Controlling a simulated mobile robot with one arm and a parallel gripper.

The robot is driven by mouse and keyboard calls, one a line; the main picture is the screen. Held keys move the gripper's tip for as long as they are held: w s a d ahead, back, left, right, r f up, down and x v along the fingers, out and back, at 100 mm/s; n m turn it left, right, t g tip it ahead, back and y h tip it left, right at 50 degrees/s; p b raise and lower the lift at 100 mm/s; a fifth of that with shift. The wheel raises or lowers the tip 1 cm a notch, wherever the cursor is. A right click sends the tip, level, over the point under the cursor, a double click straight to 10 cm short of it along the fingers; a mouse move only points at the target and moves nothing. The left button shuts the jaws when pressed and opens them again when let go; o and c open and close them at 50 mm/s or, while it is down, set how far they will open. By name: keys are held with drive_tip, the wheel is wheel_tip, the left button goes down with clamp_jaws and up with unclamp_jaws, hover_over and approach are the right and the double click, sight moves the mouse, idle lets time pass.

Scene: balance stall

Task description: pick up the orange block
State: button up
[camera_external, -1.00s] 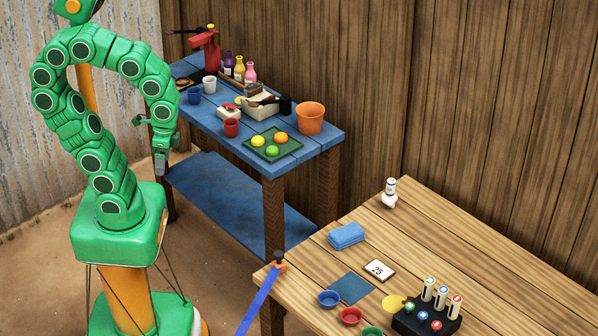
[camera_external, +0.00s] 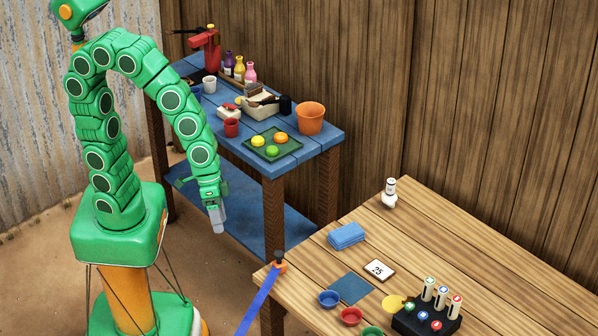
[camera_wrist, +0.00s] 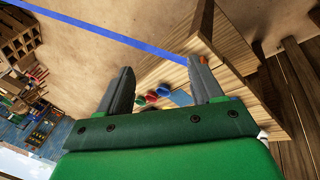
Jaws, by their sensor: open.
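My gripper (camera_external: 217,226) hangs pointing down in front of the blue table, left of the wooden table and apart from both. In the wrist view its two grey fingers (camera_wrist: 160,78) stand wide apart with nothing held between them. Small coloured bowls on the wooden table show beyond the fingers.
The blue table (camera_external: 225,115) carries an orange pot (camera_external: 310,118), a green tray (camera_external: 272,154) with round fruit-like items, cups and bottles. The wooden table holds a blue sponge-like block (camera_external: 346,236), a "25" card (camera_external: 379,270), bowls and a dark rack (camera_external: 428,316).

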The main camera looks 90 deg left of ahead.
sight(274, 264)
drive_tip(key=w+d+f+n+t+y, duration=0.1)
drive_tip(key=w+d+f+n+t, duration=0.25)
drive_tip(key=w+d+f, duration=0.6)
drive_tip(key=shift+w+a+f+n+t+y, duration=0.2)
drive_tip(key=shift+a+f+n+t+y, duration=0.15)
drive_tip(key=shift+a+f+t+y, duration=0.95)
drive_tip(key=shift+w+a+f+n+t+y, duration=0.15)
drive_tip(key=shift+a+f+n+t+y, duration=0.35)
drive_tip(key=shift+a+f+y, duration=1.4)
drive_tip(key=shift+w+a+f+n+t+y, duration=0.2)
drive_tip(key=shift+a+f+t+y, duration=1)
drive_tip(key=shift+y, duration=0.6)
drive_tip(key=shift+g+x, duration=0.25)
drive_tip(key=shift+x, duration=1.05)
drive_tip(key=shift+a+x, duration=0.3)
drive_tip(key=shift+x, duration=2.1)
drive_tip(key=shift+c, duration=0.5)
